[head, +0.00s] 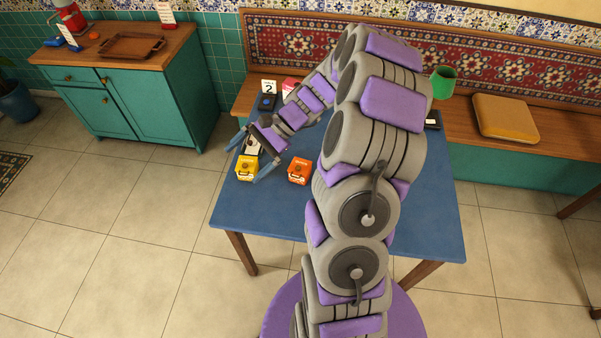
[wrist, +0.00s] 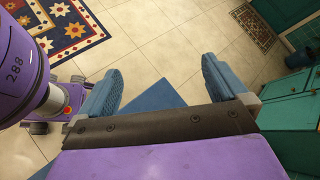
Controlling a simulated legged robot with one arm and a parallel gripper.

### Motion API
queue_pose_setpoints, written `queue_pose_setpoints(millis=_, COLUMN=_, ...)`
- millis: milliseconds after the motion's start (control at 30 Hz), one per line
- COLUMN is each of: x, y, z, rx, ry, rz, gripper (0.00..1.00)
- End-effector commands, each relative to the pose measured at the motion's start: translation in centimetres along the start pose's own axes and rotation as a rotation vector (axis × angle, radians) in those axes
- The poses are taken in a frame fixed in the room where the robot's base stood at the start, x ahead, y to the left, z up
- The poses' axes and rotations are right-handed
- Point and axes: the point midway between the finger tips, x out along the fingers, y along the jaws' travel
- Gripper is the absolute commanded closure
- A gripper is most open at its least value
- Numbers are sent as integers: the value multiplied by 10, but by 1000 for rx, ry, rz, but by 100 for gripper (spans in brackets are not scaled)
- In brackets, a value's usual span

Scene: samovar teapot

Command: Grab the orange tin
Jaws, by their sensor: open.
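The orange tin (head: 299,171) stands on the blue table (head: 255,207), left of my arm's base in the head view. A yellow tin (head: 246,169) stands to its left. My gripper (head: 251,157) is open and empty, with its blue fingers spread around the area above and behind the yellow tin. The orange tin is to the right of the gripper and apart from the fingers. In the wrist view the gripper (wrist: 161,68) shows both fingers wide apart, with floor and a table corner (wrist: 160,102) between them. Neither tin shows there.
A green mug (head: 443,82) and a mustard cushion (head: 505,117) are on the bench at right. A green cabinet (head: 135,100) with a wooden tray (head: 133,45) is at left. The table's front left is clear.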

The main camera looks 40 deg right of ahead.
Motion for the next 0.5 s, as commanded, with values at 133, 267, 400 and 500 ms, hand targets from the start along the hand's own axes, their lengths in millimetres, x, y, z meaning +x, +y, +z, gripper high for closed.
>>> queue_pose_setpoints(millis=133, x=-24, y=6, z=-68, rx=179, ry=-12, rz=-167, gripper=0)
queue_pose_setpoints(millis=267, x=-49, y=23, z=-128, rx=330, ry=-16, rz=-314, gripper=0)
queue_pose_setpoints(millis=400, x=-77, y=58, z=-194, rx=497, ry=-12, rz=-470, gripper=0)
queue_pose_setpoints(millis=500, x=-95, y=91, z=-237, rx=611, ry=-3, rz=-577, gripper=0)
